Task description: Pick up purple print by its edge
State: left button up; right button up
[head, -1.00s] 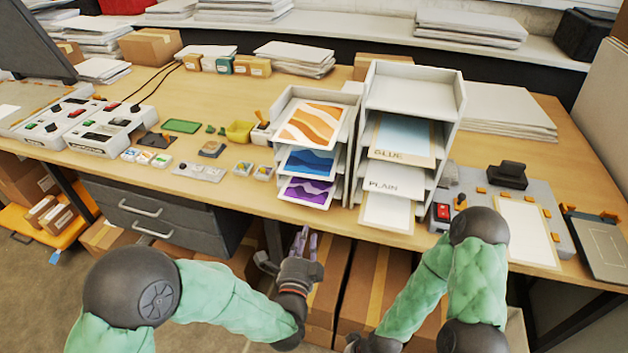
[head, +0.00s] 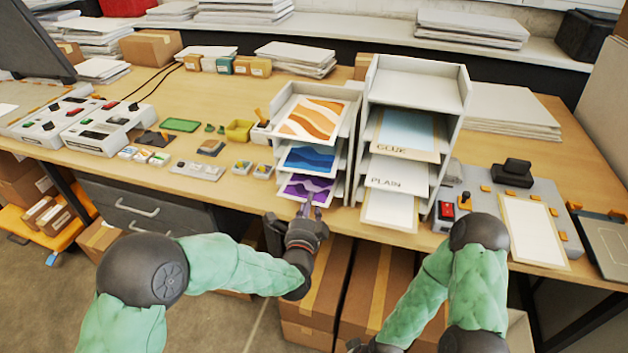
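The purple print (head: 306,187) lies in the lowest shelf of the left paper rack (head: 341,150), its front edge sticking out toward me. A blue print (head: 307,158) and an orange print (head: 312,119) lie on the shelves above it. My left gripper (head: 308,207) is at the purple print's front edge, its fingers pointing at the rack and overlapping the edge in the picture. I cannot tell whether the fingers touch or hold the sheet, or how far apart they are. My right gripper (head: 372,346) is low at the bottom edge, mostly cut off.
A taller rack (head: 418,92) with sheets labelled GLUE and PLAIN stands close to the right. A grey panel (head: 480,182) with a white sheet (head: 533,232) is farther right. Small boxes and devices stand left of the racks. Cardboard boxes (head: 377,290) sit under the table.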

pick_arm(q)
grip_shut()
jog(key=shift+r, duration=0.15)
